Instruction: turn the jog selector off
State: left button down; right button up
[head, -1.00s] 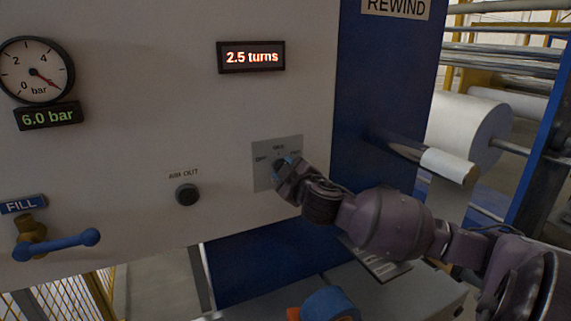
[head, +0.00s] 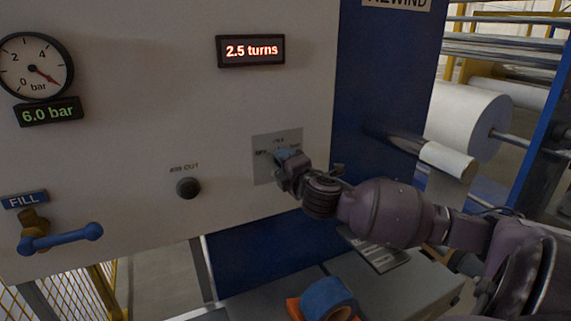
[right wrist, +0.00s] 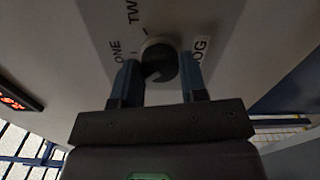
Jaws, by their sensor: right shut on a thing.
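The jog selector is a dark round knob on a grey label plate (head: 263,142) on the white panel. In the head view my right gripper (head: 285,156) covers most of the knob. In the right wrist view the knob (right wrist: 160,57) sits between the two blue fingers of my right gripper (right wrist: 160,75), which is shut on it. Labels around it show partly there: "ONE" and "TW" at the left, "OG" at the right. Where the knob points is hard to tell. My left gripper is in neither view.
The black AIR OUT button (head: 188,187) is left of the plate. Farther left is the blue FILL valve handle (head: 62,239). A display (head: 251,51) reads 2.5 turns. A blue tape roll (head: 326,299) lies below. White film rolls (head: 466,120) stand at right.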

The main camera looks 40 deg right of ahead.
jog(key=shift+n, duration=2.2)
jog(key=o, duration=0.9)
jog(key=b+v, duration=0.1)
jog(key=v, duration=1)
jog(key=shift+b, duration=0.35)
jog(key=shift+w, duration=0.1)
